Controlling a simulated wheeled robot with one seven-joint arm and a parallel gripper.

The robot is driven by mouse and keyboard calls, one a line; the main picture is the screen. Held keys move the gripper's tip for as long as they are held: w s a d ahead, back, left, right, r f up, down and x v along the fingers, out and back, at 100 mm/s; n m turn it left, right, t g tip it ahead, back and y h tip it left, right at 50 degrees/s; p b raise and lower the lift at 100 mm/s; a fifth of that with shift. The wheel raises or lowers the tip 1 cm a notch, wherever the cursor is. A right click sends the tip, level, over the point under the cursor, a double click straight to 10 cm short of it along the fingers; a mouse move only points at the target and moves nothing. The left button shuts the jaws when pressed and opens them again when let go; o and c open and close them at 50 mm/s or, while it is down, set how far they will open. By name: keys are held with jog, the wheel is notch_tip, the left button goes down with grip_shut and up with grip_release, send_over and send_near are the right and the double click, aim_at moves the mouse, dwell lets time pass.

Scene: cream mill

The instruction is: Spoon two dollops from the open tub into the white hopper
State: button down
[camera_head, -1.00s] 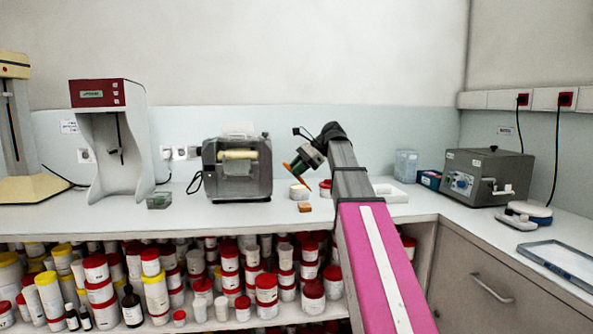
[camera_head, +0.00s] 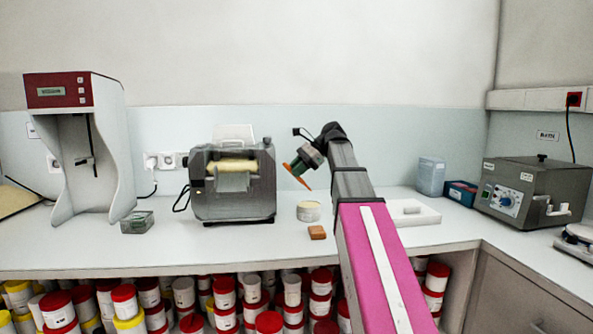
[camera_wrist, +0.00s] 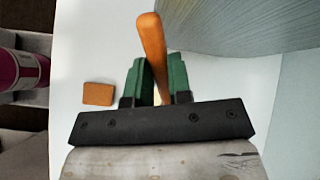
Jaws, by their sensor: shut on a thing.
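My gripper (camera_head: 304,163) hangs above the counter, and its green fingers are shut on an orange-handled tool (camera_head: 293,167). In the wrist view the tool's handle (camera_wrist: 152,50) stands between the two fingers; I cannot make out its working end. A round white tub (camera_head: 308,211) with a cream-coloured top stands on the counter below the gripper, apart from it. The grey mill (camera_head: 233,207) with a cream-coloured roller stands left of the tub. A pale, see-through upright piece (camera_head: 233,132) rises from its top; I cannot tell whether this is the hopper.
A small orange-brown block (camera_head: 317,232) lies in front of the tub and shows in the wrist view (camera_wrist: 98,94). A white tray (camera_head: 425,216) lies right, partly behind my arm. A grey machine (camera_head: 530,190) stands farther right. The counter front (camera_head: 200,255) is clear.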

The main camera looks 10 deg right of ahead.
notch_tip(320, 180, down, 7)
dwell(1.1)
jog(key=shift+r, duration=0.1)
jog(key=shift+r, duration=2.7)
